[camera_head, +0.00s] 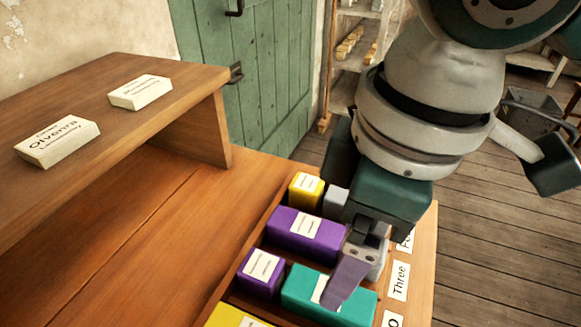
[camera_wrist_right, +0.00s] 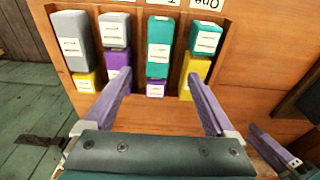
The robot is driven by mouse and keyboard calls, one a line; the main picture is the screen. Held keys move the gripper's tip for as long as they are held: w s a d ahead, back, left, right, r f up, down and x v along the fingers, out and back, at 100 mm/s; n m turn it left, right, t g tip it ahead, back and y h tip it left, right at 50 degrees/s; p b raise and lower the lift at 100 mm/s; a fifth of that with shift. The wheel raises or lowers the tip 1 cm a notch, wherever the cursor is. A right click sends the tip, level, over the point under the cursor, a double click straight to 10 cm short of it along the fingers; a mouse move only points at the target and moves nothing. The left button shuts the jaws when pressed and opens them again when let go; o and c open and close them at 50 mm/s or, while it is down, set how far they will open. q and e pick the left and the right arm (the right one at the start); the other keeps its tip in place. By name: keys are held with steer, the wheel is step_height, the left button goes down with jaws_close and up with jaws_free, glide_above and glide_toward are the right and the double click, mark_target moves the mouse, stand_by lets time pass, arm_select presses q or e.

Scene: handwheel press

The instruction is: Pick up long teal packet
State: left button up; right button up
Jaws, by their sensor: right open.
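The long teal packet (camera_head: 357,308) lies in a slot of the wooden tray, with a white label on top. In the wrist view the packet (camera_wrist_right: 160,30) is in line with the short purple packet (camera_wrist_right: 155,91). My right gripper (camera_head: 338,290) hangs over it, and one finger hides part of its top in the head view. In the wrist view my right gripper (camera_wrist_right: 159,77) is open, with a finger to either side of the packet's line; contact cannot be told. Part of my left gripper (camera_wrist_right: 272,147) shows at the lower right, its jaw opening unclear.
Neighbouring slots hold a long purple packet (camera_head: 290,230), a short teal packet (camera_wrist_right: 207,37), a long yellow packet (camera_wrist_right: 194,72) and grey packets (camera_wrist_right: 75,40). A raised wooden shelf (camera_head: 130,105) with two label blocks stands at the left. The tabletop between it and the tray is clear.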

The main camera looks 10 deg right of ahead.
steer(key=f, duration=0.3)
steer(key=shift+a+f, duration=0.2)
steer(key=shift+f, duration=0.15)
steer(key=f, duration=0.1)
steer(key=f+b, duration=0.1)
steer(key=f, duration=0.3)
steer(key=shift+w+f+b, duration=0.2)
steer(key=shift+w+b, duration=0.05)
steer(key=shift+b, duration=0.05)
jaws_close()
